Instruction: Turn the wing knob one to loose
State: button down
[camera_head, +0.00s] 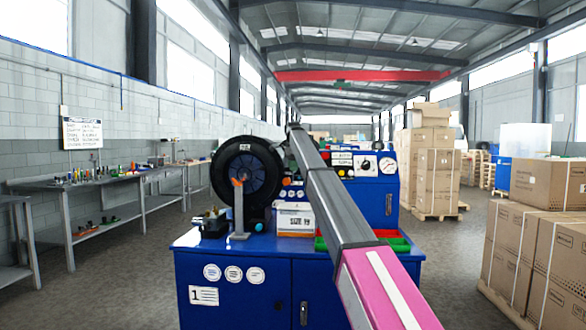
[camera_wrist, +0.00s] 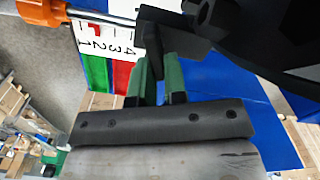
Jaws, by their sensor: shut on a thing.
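In the wrist view my gripper (camera_wrist: 157,72) has its two green-padded fingers closed around a thin dark wing, which looks like wing knob one (camera_wrist: 153,42). The knob's wing stands between the fingertips, in front of a dark block. The rest of the knob is partly hidden by the fingers and the block. In the head view my arm reaches up and left over the blue cabinet (camera_head: 235,270), marked 1. My fingers and the knob cannot be made out there.
A large black round reel or die head (camera_head: 247,172) stands on the cabinet. An orange-tipped grey stand (camera_head: 239,210) is in front of it, and a white box (camera_head: 294,221) beside it. A workbench (camera_head: 125,185) runs along the left wall. Stacked cartons (camera_head: 545,240) stand at right.

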jog(key=shift+w+a+n, duration=0.15)
jog(key=shift+w+n, duration=0.05)
jog(key=shift+n, duration=1.15)
jog(key=shift+w+a+n, duration=0.1)
jog(key=shift+w+n, duration=0.05)
jog(key=shift+n, duration=1.2)
jog(key=c, duration=1.2)
grip_release()
jog(key=shift+o, duration=0.2)
